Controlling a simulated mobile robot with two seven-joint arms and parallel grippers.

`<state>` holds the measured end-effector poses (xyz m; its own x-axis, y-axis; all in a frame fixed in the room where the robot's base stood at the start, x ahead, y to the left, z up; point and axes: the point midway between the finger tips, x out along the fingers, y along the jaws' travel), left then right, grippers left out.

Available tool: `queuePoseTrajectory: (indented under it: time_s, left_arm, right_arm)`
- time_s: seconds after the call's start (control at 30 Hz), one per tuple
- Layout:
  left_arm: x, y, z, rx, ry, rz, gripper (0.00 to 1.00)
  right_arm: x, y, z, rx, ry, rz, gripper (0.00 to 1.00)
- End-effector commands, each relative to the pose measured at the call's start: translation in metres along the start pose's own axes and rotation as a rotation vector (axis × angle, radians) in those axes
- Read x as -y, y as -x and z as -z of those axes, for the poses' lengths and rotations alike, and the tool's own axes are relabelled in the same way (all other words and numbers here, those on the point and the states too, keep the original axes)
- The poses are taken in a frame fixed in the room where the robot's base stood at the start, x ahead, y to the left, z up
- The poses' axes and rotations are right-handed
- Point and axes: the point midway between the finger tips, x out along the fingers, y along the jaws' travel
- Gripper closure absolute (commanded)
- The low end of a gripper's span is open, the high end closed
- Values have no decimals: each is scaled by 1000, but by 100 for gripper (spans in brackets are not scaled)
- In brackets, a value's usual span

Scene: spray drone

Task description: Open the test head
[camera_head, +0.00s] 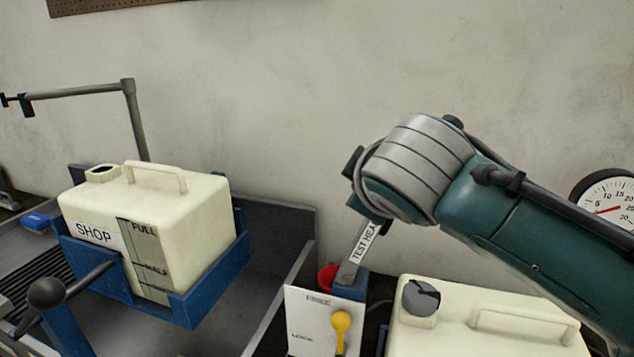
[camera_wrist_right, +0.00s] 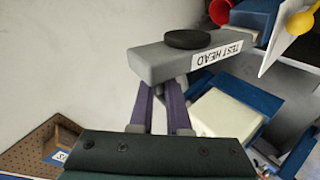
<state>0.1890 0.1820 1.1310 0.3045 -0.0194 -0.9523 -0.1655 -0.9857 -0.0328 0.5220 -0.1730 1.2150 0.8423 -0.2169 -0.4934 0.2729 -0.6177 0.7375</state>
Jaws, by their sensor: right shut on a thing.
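The test head is a grey bar (camera_wrist_right: 180,58) with a white "TEST HEAD" label and a black round knob on it. In the wrist view my right gripper (camera_wrist_right: 163,98) has its two purple fingers shut on the bar's side. In the head view the labelled bar (camera_head: 362,246) slants up from a blue mount (camera_head: 352,286) to my right wrist, which hides its upper end and the fingers. A white plate (camera_head: 312,318) marked "FREE" and "LOCK" carries a yellow lever (camera_head: 340,328) beside the mount. My left gripper is not in view.
A cream "SHOP" tank (camera_head: 165,215) sits in a blue cradle at left, near a black ball-ended handle (camera_head: 46,293). Another cream tank (camera_head: 480,318) stands below my right arm. A gauge (camera_head: 608,205) is at far right. A red cup (camera_head: 327,277) sits behind the plate.

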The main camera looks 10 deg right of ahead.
Motion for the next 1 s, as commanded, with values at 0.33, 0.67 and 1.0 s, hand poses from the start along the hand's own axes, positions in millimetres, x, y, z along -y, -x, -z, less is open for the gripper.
queuePoseTrajectory:
  time_s: [0.33, 0.67, 1.0]
  left_arm:
    - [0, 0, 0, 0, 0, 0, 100]
    - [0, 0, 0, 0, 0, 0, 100]
    - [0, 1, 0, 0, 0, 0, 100]
  right_arm:
    - [-1, 1, 5, -13, -7, -1, 100]
    - [0, 0, 2, -7, -3, 1, 57]
    - [1, 11, 2, -5, -1, 1, 57]
